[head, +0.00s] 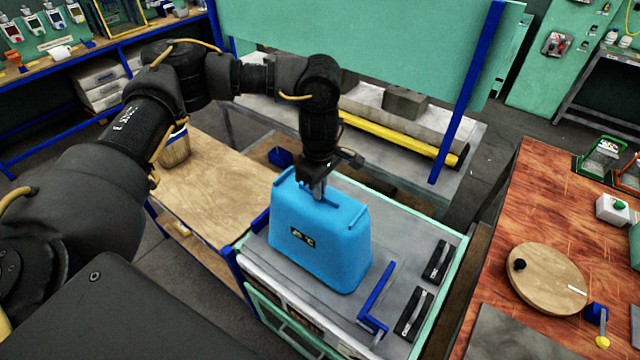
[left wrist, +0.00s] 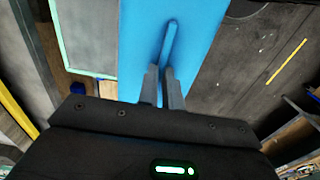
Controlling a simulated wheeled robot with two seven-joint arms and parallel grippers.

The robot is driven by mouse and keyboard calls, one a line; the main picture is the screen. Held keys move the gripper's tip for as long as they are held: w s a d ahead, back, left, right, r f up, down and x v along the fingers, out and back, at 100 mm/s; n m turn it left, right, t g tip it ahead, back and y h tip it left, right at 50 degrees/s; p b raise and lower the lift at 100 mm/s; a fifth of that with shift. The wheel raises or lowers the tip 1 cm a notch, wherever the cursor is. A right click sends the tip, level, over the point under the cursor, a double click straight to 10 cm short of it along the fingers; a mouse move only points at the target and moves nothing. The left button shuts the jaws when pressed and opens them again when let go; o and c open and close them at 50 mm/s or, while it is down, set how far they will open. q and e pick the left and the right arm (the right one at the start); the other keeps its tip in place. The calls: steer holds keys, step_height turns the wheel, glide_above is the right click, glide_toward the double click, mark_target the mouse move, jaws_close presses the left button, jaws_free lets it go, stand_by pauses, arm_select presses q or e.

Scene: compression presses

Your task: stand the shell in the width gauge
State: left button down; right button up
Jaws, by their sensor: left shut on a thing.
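The shell (head: 318,245) is a blue, upright, box-like piece with rounded corners, a small dark label and raised ribs on top. My left gripper (head: 318,190) comes down from above and is shut on the shell's top rib. In the left wrist view the fingers (left wrist: 163,88) meet at the rib (left wrist: 170,38) of the blue shell (left wrist: 200,35). The shell is over a grey-topped bench (head: 415,238) with a blue angled bracket (head: 376,302) to its right, which looks like part of the width gauge. I cannot tell whether the shell's base touches the bench top. My right gripper is out of view.
Two black handles (head: 436,262) lie on the right of the grey top. A wooden table (head: 215,185) stands to the left with a wooden tub (head: 175,148). A reddish wooden table (head: 525,215) with a round board (head: 547,280) stands to the right. A green press panel rises behind.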

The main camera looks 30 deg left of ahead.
arm_select(q)
steer(key=c, duration=2)
jaws_free()
steer(key=o, duration=0.4)
steer(key=shift+o, duration=0.2)
steer(key=shift+r+b, duration=0.3)
steer(key=shift+r, duration=0.15)
step_height(320, 180, up, 11)
steer(key=b, duration=0.3)
